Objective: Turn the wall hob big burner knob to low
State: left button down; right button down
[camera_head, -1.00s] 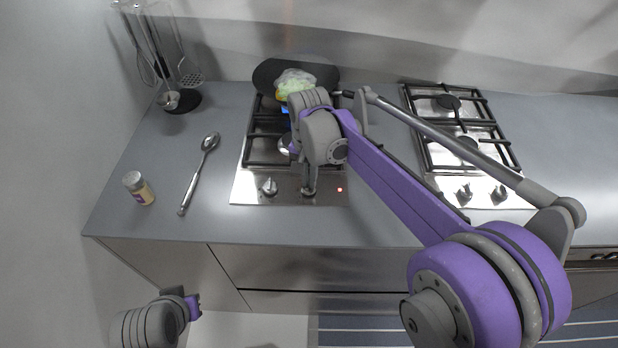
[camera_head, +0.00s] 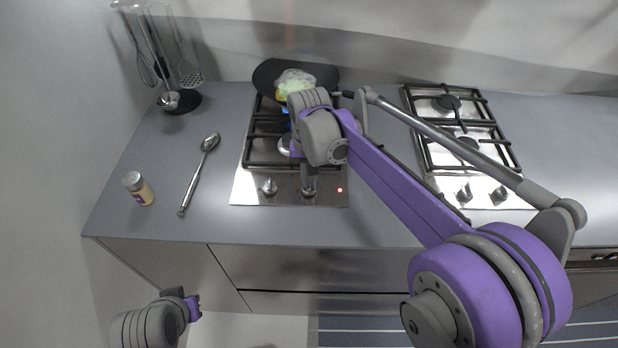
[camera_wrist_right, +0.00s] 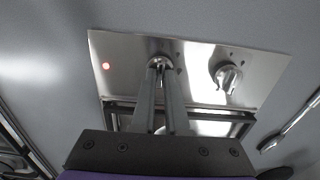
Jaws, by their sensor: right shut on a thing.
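The left hob (camera_head: 250,187) has two knobs on its steel front strip. My right gripper (camera_head: 309,190) reaches down onto the right-hand knob, next to the red light (camera_head: 340,190). In the right wrist view its two fingers close around that knob (camera_wrist_right: 159,62), which is mostly hidden between the fingertips. The other knob (camera_head: 269,187) stands free; it also shows in the right wrist view (camera_wrist_right: 228,77). Which knob serves the big burner cannot be told. A blue glow shows under the pan (camera_head: 268,75). Part of my left arm (camera_head: 150,322) shows at the lower left; its fingertips cannot be made out.
The pan holds a pale green and yellow item (camera_head: 294,82) on the rear burner. A spoon (camera_head: 197,175) and a small jar (camera_head: 138,188) lie left of the hob. A utensil stand (camera_head: 182,103) is at the back left. A second hob (camera_head: 455,150) is at right.

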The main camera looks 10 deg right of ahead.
aim_at(309, 184)
jog(key=c, duration=0.9)
grip_release()
jog(key=shift+r, duration=0.15)
notch_tip(309, 184, up, 11)
jog(key=shift+f+p, duration=0.2)
jog(key=shift+p, duration=0.15)
jog(key=shift+f, duration=0.1)
